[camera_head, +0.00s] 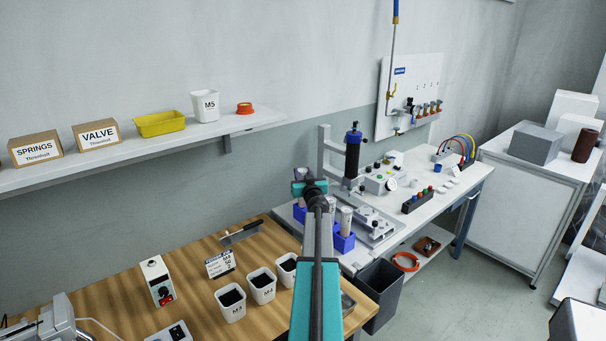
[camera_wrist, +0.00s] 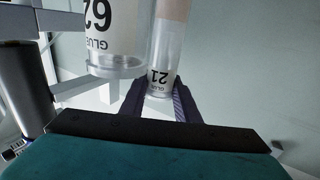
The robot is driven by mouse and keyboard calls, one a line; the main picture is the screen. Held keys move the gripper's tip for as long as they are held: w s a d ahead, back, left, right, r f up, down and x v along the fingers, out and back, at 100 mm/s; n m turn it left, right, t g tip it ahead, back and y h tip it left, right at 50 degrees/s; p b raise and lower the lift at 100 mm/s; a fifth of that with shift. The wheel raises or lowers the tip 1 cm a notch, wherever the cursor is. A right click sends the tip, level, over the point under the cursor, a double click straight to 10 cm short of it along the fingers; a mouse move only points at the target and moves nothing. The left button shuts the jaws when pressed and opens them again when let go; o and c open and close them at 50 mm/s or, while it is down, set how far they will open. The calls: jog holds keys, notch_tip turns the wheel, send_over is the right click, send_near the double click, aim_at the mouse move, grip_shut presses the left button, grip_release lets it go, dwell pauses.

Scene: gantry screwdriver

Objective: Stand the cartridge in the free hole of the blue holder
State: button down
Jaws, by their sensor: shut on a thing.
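In the wrist view, my gripper (camera_wrist: 160,98) is shut on a clear cartridge (camera_wrist: 164,68) with a white "GLUE" label. A second, similar cartridge (camera_wrist: 100,28) hangs into view just left of it, partly overlapping it in the picture. In the head view, blue holder parts (camera_head: 344,243) show on the white bench, right and left of my arm. A pale cartridge (camera_head: 346,219) stands upright at the right blue part, and another pale one shows just behind my arm. My arm hides the gripper's fingers and the middle of this area, so the free hole cannot be made out.
A black and blue cylinder (camera_head: 352,153) on a grey stand rises behind the holder. A metal fixture plate (camera_head: 375,225) lies to its right. White bins (camera_head: 262,286) stand on the wooden table (camera_head: 190,262) in front. A dark waste bin (camera_head: 381,292) is below the bench edge.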

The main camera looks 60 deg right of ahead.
jog(key=shift+f+b, duration=0.65)
jog(key=shift+f, duration=0.5)
jog(key=c, duration=1.3)
grip_release()
jog(key=shift+o, duration=0.2)
jog(key=shift+s+a, duration=0.15)
jog(key=v, duration=1.3)
jog(key=shift+s+a, duration=0.15)
jog(key=shift+a, duration=0.1)
jog(key=shift+r, duration=0.15)
jog(key=shift+s, duration=0.15)
